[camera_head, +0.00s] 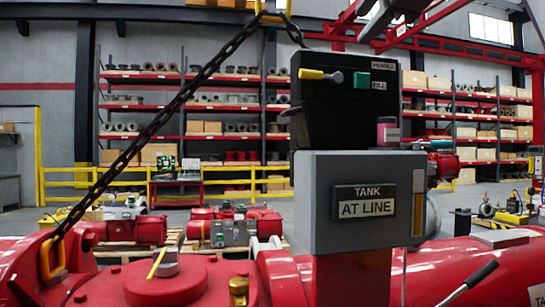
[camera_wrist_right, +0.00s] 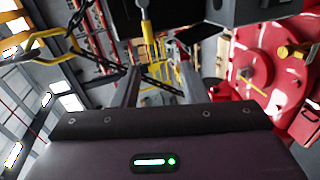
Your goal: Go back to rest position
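The black box (camera_head: 345,100) carries a lever with a yellow grip (camera_head: 312,74), a green block (camera_head: 361,80) and a FILL label. In the right wrist view, my right gripper (camera_wrist_right: 158,62) has two dark fingers standing apart with nothing seen held. A yellow grip on a grey stub (camera_wrist_right: 146,38) shows beyond the fingers; I cannot tell any contact. I cannot make out either gripper in the head view. My left gripper is in neither view.
Red valve body (camera_head: 165,280) with a brass fitting (camera_head: 238,290) lies below left; the red body also shows in the right wrist view (camera_wrist_right: 262,70). A dark chain (camera_head: 150,122) slants up to a yellow hook (camera_head: 272,12). Shelves and yellow railing stand behind.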

